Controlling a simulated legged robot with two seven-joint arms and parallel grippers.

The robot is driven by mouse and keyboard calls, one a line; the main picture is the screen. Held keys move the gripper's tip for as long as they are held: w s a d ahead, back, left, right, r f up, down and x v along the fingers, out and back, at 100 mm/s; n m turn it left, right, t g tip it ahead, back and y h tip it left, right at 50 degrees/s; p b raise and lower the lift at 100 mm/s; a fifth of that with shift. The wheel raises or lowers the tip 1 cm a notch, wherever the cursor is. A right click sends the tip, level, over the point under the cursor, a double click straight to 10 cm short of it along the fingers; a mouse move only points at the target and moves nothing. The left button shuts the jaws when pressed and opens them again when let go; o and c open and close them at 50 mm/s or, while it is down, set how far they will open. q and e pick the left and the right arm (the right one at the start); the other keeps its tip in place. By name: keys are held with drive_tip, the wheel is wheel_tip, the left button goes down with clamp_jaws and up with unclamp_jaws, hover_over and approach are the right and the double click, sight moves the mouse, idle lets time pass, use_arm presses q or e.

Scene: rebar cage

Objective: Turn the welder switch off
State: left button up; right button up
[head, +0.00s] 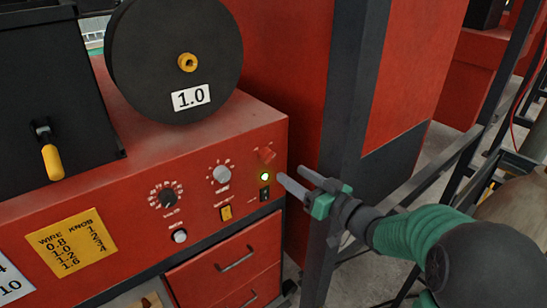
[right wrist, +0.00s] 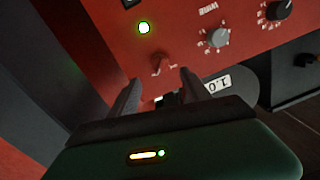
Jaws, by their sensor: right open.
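The red welder panel (head: 130,215) fills the left of the head view. Near its right end is a red turn switch (head: 266,155), set at a slant, above a glowing yellow-green light (head: 264,177). A small black switch (head: 265,194) sits below the light. My right gripper (head: 291,174) is open and empty, just right of the light and switches. In the right wrist view the red switch (right wrist: 160,64) lies ahead, between my open fingers (right wrist: 160,76), and the light (right wrist: 144,28) is lit. Contact with the switch cannot be told. My left gripper is out of view.
A black spool marked 1.0 (head: 150,60) stands on top. A dark upright post (head: 345,100) rises close behind my right gripper.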

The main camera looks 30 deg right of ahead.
sight(267, 156)
drive_tip(key=w, duration=0.6)
drive_tip(key=w+a+p, duration=0.1)
drive_tip(key=w, duration=0.1)
drive_tip(key=shift+w, duration=0.4)
clamp_jaws()
